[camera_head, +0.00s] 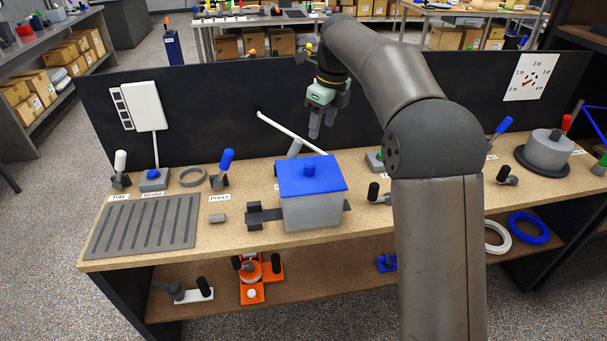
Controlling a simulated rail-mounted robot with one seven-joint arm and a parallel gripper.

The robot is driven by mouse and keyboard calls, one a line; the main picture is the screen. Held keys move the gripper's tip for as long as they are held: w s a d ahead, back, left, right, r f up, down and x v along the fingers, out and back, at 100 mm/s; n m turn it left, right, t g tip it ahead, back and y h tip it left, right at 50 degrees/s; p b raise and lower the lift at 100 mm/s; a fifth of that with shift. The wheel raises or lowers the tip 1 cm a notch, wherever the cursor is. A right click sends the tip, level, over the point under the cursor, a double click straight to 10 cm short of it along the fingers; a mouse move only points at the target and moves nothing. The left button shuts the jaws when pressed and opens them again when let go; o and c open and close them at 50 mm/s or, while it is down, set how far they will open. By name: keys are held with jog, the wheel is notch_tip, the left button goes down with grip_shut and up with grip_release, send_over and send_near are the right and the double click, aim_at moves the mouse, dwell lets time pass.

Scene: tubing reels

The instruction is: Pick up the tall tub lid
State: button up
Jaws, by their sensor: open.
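A grey tub (313,213) stands on the bench near the middle, on a dark base. A flat blue lid (330,180) with a round blue knob (309,168) lies on top of the tub. My gripper (321,124) hangs above and behind the lid, in front of the black back panel. Its fingers point down, apart from the lid, and nothing shows between them. The gap between the fingers is small in this view.
A white rod (290,132) slants up behind the tub. A ribbed grey tray (146,224) and a blue-handled lever (225,165) are on the left. A grey reel (548,150) stands at the right. The bench front left of the tub is mostly clear.

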send_over(310, 164)
jog(key=d, duration=0.2)
jog(key=f, duration=0.5)
jog(key=s+f+p, duration=0.1)
jog(key=f, duration=0.2)
jog(key=shift+a+f, duration=0.2)
jog(key=shift+f, duration=0.1)
jog(key=shift+w+a+f+p, duration=0.2)
jog(key=shift+a+f+p, duration=0.1)
jog(key=shift+f, duration=0.55)
jog(key=shift+w+a+f+p, duration=0.2)
jog(key=shift+f+p, duration=0.05)
jog(key=shift+f, duration=0.6)
jog(key=shift+w+a+f+p, duration=0.2)
jog(key=shift+a+f+p, duration=0.1)
jog(key=shift+f, duration=0.55)
grip_shut()
jog(key=shift+r, duration=0.1)
